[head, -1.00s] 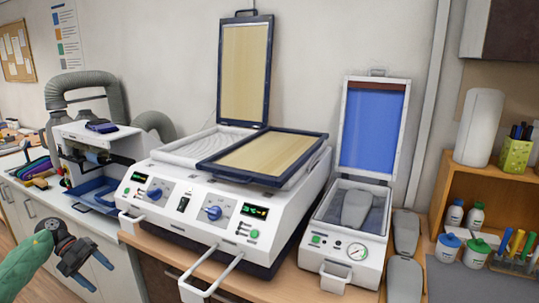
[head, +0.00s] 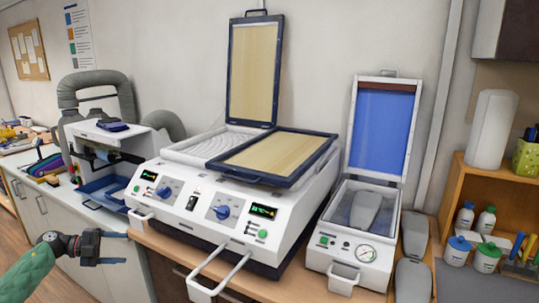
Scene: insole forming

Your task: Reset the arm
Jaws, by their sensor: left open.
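My left gripper (head: 125,248) is at the lower left, in front of the cabinet. Its two dark fingers point right and are apart, with nothing between them. My green-sleeved left arm comes in from the lower left corner. The gripper appears apart from the white heating machine (head: 190,228), whose front side is to its right. My right gripper is not in view.
The heating machine has one lid (head: 252,75) raised, one panel (head: 275,153) lowered, and a front handle (head: 215,278) sticking out. A smaller press (head: 345,262) stands open with a grey form (head: 365,210) inside. A wooden shelf (head: 452,205) is at right.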

